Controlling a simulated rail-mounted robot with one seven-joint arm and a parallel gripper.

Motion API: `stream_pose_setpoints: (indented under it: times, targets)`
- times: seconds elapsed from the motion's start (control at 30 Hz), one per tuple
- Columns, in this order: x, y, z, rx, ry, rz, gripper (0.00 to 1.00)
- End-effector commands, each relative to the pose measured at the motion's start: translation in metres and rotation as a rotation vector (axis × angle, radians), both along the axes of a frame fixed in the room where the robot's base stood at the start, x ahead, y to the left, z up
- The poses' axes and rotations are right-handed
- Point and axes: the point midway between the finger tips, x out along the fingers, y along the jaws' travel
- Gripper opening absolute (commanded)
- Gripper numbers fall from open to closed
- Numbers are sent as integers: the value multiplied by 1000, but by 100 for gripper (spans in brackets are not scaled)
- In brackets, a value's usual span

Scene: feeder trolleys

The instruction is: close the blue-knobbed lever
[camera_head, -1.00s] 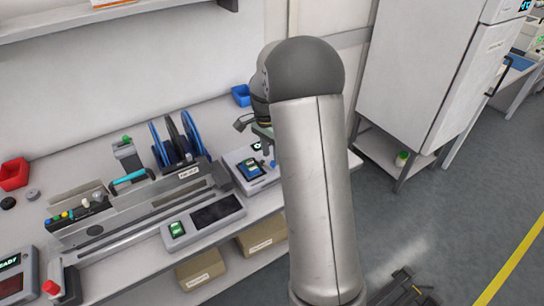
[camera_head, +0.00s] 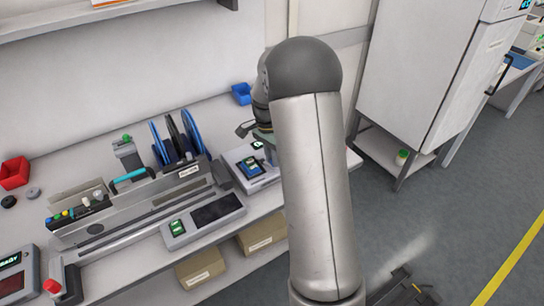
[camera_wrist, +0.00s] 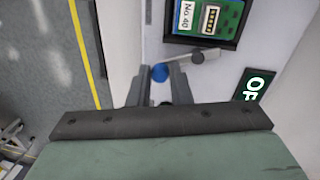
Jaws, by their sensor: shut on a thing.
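The blue knob (camera_wrist: 160,73) shows in the wrist view between the two grey fingers of my gripper (camera_wrist: 159,80), which are shut on it. A short grey lever arm runs from near the knob to a round pivot (camera_wrist: 197,57) on a pale device (camera_wrist: 215,78). Above the pivot is a dark recess with a green and blue card marked "No.40" (camera_wrist: 208,18). In the head view the device (camera_head: 233,157) stands at the bench's right end; my arm hides the knob and most of my gripper.
Left of the device lie a long grey feeder (camera_head: 130,215) with blue reels (camera_head: 160,143) and a panel with a green screen (camera_head: 190,222). A small blue bin (camera_head: 241,94) stands behind. A white cabinet (camera_head: 415,75) is at right, with open floor in front.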

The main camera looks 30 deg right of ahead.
Motion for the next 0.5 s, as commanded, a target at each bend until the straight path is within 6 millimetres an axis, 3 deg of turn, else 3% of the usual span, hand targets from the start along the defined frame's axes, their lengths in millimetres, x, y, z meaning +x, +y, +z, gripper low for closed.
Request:
stream_pose_setpoints:
  times: [0.5]
  targets:
    - [8,-11,-1,-1,-1,344,0]
